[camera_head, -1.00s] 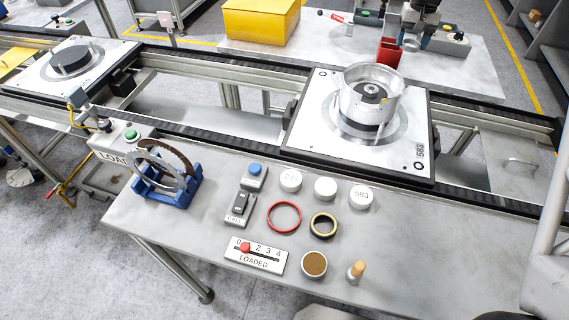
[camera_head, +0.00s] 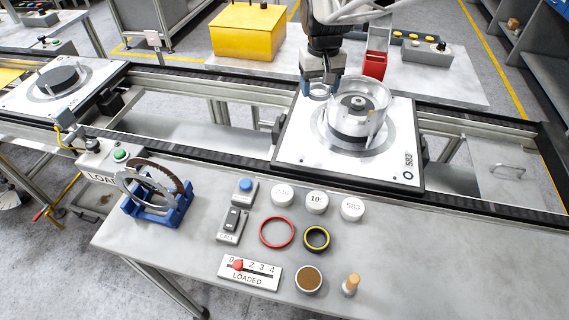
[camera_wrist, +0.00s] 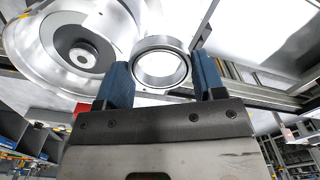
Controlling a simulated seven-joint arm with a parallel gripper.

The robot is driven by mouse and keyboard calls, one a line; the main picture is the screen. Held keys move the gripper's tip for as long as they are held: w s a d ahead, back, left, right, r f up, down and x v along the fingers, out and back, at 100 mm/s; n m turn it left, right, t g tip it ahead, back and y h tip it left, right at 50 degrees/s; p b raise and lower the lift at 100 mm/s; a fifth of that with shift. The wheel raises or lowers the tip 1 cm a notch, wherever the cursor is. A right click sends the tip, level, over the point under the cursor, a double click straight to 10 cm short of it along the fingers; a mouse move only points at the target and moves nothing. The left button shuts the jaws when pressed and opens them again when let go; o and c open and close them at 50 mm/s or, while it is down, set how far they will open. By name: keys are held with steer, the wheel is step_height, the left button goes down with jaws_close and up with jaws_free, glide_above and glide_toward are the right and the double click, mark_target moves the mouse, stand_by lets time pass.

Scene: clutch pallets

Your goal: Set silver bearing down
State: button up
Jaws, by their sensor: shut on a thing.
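The silver bearing (camera_wrist: 160,42) is a short shiny ring. In the wrist view my gripper (camera_wrist: 160,80) has its two blue fingers on either side of the ring, shut on it. In the head view my gripper (camera_head: 319,82) hangs over the back left part of the near pallet (camera_head: 292,148). The bearing (camera_head: 319,96) shows small beneath the fingers, just left of the clear round housing (camera_head: 378,112) standing on that pallet. Whether the bearing touches the plate is hard to tell. The housing with its dark centre also fills the wrist view's upper left.
The front table holds a blue rack (camera_head: 163,212) with ring plates, white round caps (camera_head: 317,203), a red ring (camera_head: 277,233), a yellow-black ring (camera_head: 316,239) and a LOADED slider (camera_head: 250,272). A red bin (camera_head: 375,62) stands behind the pallet. The table's right side is clear.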

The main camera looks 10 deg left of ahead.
steer(key=s+a+f+n, duration=0.2)
steer(key=s+a+n, duration=0.15)
steer(key=s, duration=1.25)
steer(key=n, duration=0.2)
glide_above(276, 233)
steer(key=shift+f+m, duration=0.25)
steer(key=shift+f, duration=1.5)
steer(key=shift+f, duration=3.1)
steer(key=shift+f, duration=0.1)
steer(key=shift+f, duration=1.8)
steer(key=shift+f, duration=0.25)
